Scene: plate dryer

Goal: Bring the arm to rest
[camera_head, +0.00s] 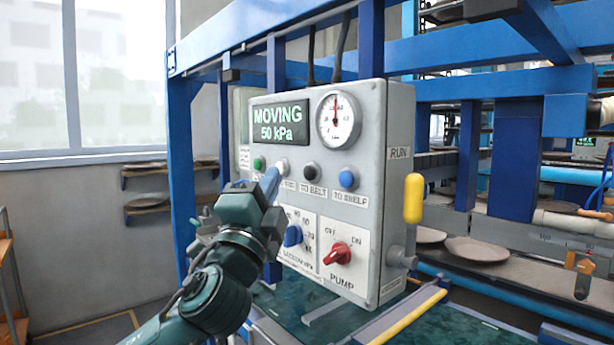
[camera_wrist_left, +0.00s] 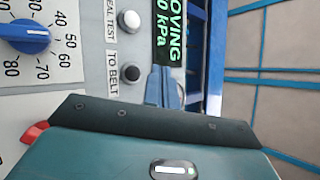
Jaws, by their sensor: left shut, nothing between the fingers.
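My left gripper (camera_head: 271,178) is shut and empty, its fingers held up in front of the grey control panel (camera_head: 372,230). In the head view the fingertips overlap the panel near the white button (camera_head: 283,164). In the left wrist view the shut fingers (camera_wrist_left: 165,82) overlap the lower edge of the sideways-seen display (camera_wrist_left: 166,45), with the white button (camera_wrist_left: 129,20) and black button (camera_wrist_left: 131,73) to their left. I cannot tell whether the fingertips touch the panel. My right gripper is out of view.
The panel display (camera_head: 280,122) reads MOVING, 50 kPa. A gauge (camera_head: 338,119), blue button (camera_head: 348,179), blue knob (camera_head: 292,236), red pump knob (camera_head: 337,254) and yellow-handled lever (camera_head: 413,198) are close by. Blue frame beams (camera_head: 184,160) surround the panel. Plates (camera_head: 478,249) lie at right.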

